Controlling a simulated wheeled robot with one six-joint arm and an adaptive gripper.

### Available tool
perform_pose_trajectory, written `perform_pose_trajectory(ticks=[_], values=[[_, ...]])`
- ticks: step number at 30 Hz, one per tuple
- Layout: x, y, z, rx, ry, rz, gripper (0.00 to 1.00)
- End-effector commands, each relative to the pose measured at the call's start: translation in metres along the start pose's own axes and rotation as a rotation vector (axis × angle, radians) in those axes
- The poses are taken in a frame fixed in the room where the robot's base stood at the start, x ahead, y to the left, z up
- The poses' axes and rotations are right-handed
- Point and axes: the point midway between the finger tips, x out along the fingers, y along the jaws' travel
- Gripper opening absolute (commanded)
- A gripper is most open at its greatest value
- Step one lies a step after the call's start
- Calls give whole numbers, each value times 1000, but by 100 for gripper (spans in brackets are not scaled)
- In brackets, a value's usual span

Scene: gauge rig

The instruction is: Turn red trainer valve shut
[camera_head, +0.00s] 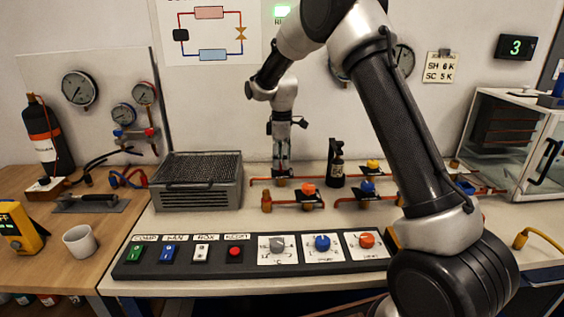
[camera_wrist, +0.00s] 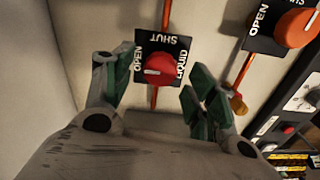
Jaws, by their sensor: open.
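The red valve knob (camera_wrist: 160,68) sits on a black plate (camera_wrist: 178,45) in the wrist view. The plate is marked OPEN at the left, SHUT at the top and LIQUID at the right. My gripper (camera_wrist: 160,88) is open, with one green-padded finger on each side of the knob and gaps between. Whether the fingertips are level with the knob is unclear. In the head view, my gripper (camera_head: 282,168) points down at the rear pipe, and the red knob is hidden there.
An orange valve (camera_head: 308,188) stands close by, in front and to the right; an orange knob also shows in the wrist view (camera_wrist: 297,27). A blue valve (camera_head: 368,187), a yellow valve (camera_head: 373,164) and a dark bottle (camera_head: 336,165) stand to the right. A grey grilled box (camera_head: 198,185) is to the left.

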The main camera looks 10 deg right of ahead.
Motion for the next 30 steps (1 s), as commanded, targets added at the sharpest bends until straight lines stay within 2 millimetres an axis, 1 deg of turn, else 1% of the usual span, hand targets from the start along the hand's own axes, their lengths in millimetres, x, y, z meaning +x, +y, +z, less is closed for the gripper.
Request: perform_pose_trajectory(ticks=[1,4,11,12,14,18,19,20,30], values=[[5,0,0,0,0,-1,57],[10,0,0,0,0,0,57],[12,0,0,1,0,1,57],[12,0,0,1,0,1,55],[12,0,0,1,0,1,44],[12,0,0,1,0,1,19],[11,0,0,1,0,1,13],[11,0,0,1,0,1,10],[11,0,0,39,0,1,10]])
